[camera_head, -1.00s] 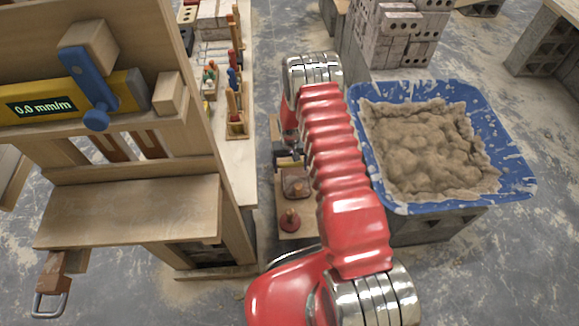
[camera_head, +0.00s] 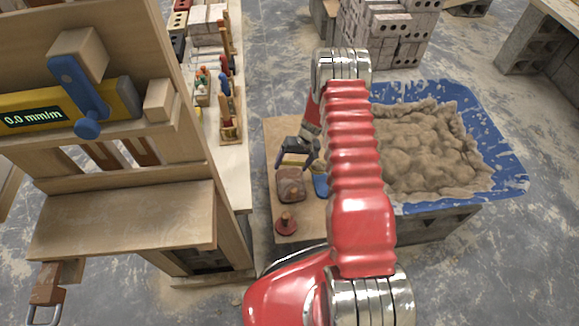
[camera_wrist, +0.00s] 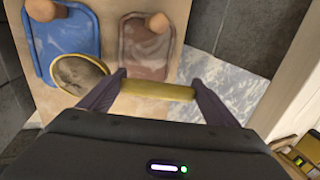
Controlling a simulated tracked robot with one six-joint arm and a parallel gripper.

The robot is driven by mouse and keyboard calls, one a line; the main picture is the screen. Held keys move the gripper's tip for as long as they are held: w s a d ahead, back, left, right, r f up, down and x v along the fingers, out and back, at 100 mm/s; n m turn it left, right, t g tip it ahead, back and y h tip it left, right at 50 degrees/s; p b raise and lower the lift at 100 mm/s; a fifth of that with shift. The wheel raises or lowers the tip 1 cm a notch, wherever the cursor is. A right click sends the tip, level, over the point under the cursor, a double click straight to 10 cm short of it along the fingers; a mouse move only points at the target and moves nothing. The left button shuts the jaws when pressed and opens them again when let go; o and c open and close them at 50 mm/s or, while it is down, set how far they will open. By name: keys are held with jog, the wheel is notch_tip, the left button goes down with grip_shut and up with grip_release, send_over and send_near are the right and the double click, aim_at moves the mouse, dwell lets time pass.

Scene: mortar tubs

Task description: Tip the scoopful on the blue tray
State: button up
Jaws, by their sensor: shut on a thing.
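My gripper (camera_head: 297,160) is shut on the yellow handle of a scoop (camera_wrist: 158,90); in the wrist view my gripper (camera_wrist: 158,84) has a finger at each end of the visible handle. The scoop's oval bowl, left of the fingers, shows a grey-brown filling; how deep it is I cannot tell. The blue tray (camera_wrist: 68,38) lies on a wooden board with a wooden knob on it. The bowl overlaps its lower right corner in the wrist view. In the head view the blue tray (camera_head: 320,184) is mostly hidden behind my arm.
A brown tray (camera_wrist: 143,55) with a knob lies beside the blue one; it also shows in the head view (camera_head: 291,187). A red knobbed disc (camera_head: 286,226) is near the board's front. A blue tub (camera_head: 487,110) of mortar stands right. A wooden bench (camera_head: 125,220) stands left.

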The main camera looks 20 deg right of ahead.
aim_at(297, 162)
jog(key=shift+s+d+r+t+y, duration=0.2)
jog(key=shift+d+r+y, duration=0.35)
jog(key=shift+d+y, duration=0.2)
jog(key=shift+s+d+r+t+y, duration=0.1)
jog(key=shift+d+r+t+y, duration=0.1)
jog(key=shift+d+r+y, duration=0.5)
jog(key=shift+s+d+r+t+y, duration=0.3)
jog(key=shift+d+r+y, duration=0.2)
jog(key=shift+d+y, duration=0.6)
jog(key=shift+s+d+r+t+y, duration=0.3)
jog(key=shift+d+r+y, duration=0.2)
jog(key=shift+d+y, duration=0.6)
jog(key=shift+s+d+r+t+y, duration=0.2)
jog(key=shift+s+d+r+y, duration=0.25)
jog(key=shift+d+y, duration=0.65)
jog(key=shift+d+r, duration=0.1)
jog(key=shift+d, duration=0.2)
jog(key=shift+r, duration=0.6)
